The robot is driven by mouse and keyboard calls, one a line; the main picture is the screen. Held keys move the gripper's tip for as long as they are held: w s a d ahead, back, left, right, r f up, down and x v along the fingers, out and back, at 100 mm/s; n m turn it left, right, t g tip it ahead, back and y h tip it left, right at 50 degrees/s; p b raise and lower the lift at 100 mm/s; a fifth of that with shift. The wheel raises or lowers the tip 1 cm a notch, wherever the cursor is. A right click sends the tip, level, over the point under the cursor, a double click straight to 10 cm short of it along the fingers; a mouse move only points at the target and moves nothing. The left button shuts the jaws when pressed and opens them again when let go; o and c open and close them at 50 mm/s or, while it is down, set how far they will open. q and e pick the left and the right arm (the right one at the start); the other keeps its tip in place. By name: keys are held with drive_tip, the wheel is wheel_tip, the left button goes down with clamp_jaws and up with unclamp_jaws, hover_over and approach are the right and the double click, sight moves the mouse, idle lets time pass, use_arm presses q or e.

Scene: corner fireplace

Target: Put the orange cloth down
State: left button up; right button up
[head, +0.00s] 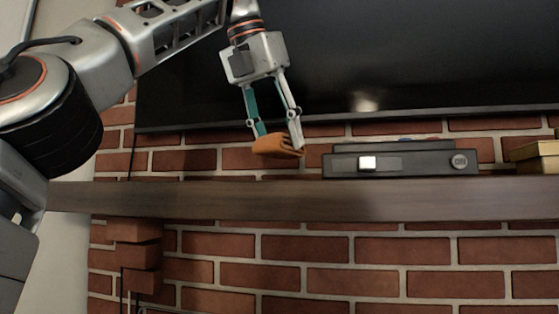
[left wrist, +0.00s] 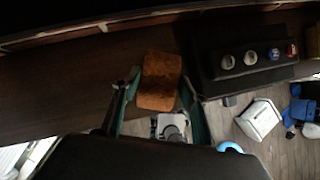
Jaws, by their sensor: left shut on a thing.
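The orange cloth (head: 275,147) is a small folded pad held between the fingertips of my left gripper (head: 279,139). It hangs just above or near the wooden mantel shelf (head: 250,201), left of the black box; I cannot tell whether it touches the shelf. In the left wrist view the cloth (left wrist: 160,80) lies between the two teal fingers of my left gripper (left wrist: 160,98), with the dark shelf top (left wrist: 60,85) below. My right gripper is in neither view.
A black box with a knob (head: 400,162) stands on the shelf just right of the cloth. A gold box (head: 540,151) stands at the far right. A large dark screen (head: 370,55) hangs on the brick wall above. The shelf's left part is clear.

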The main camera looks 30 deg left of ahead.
sight(277, 156)
use_arm(q)
drive_tip(key=shift+s+f, duration=0.2)
drive_tip(key=shift+f, duration=0.15)
drive_tip(key=shift+w+f, duration=0.15)
drive_tip(key=shift+f, duration=0.3)
wheel_tip(277, 156, down, 2)
drive_tip(key=shift+f, duration=0.1)
drive_tip(key=shift+w+f, duration=0.35)
drive_tip(key=shift+f, duration=0.1)
drive_tip(key=o, duration=1.1)
drive_tip(key=shift+s, duration=0.15)
drive_tip(key=shift+v, duration=3.75)
